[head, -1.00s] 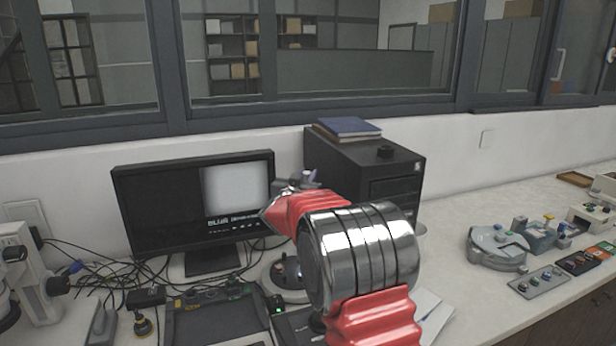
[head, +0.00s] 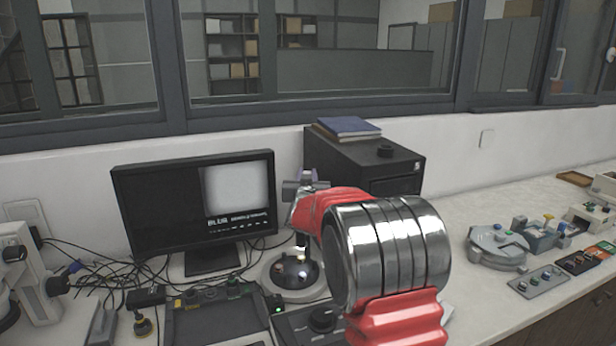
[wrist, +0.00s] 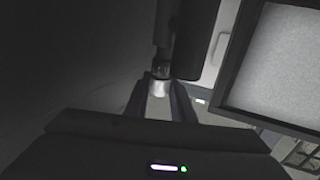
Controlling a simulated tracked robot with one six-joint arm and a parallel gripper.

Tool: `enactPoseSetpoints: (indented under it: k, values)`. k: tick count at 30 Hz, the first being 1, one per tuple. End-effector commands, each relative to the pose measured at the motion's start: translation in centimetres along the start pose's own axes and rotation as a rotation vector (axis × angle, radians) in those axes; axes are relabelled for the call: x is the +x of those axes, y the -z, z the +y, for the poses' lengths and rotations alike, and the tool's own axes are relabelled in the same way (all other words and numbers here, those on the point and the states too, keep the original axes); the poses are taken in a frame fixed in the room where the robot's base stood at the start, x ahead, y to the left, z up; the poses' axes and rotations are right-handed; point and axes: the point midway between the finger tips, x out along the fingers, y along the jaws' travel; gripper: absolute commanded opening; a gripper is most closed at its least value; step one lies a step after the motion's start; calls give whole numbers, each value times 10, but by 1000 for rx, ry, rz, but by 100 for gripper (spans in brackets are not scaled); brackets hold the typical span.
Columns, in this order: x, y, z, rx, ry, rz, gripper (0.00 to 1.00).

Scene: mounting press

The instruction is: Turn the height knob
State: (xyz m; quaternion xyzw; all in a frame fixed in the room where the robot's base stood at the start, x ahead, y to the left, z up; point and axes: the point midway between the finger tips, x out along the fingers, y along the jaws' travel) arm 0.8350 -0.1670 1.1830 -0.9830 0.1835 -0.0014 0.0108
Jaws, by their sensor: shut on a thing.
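In the wrist view the two fingers of my gripper (wrist: 157,100) reach forward and are shut on a small pale knob, which I take for the height knob (wrist: 160,88). It sits at the lower end of a dark upright part (wrist: 174,45). In the head view the stand (head: 292,268) has a round base and a domed middle, in front of the monitor. My red and silver arm covers part of the stand. My fingertips and the held knob cannot be made out there.
A monitor (head: 195,205) stands close on the left, with a black computer case (head: 365,160) behind my arm. Cables and a control box (head: 215,312) lie in front. Small devices (head: 497,247) stand on the right. Bare bench lies between the case and these devices.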

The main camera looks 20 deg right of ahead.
Motion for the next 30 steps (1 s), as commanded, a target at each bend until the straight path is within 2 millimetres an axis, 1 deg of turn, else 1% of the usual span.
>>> enactPoseSetpoints:
  k: [18, 30]
  values:
    - [0, 0, 0, 0, 205, -4, 0]
    - [0, 0, 0, 0, 276, -5, 0]
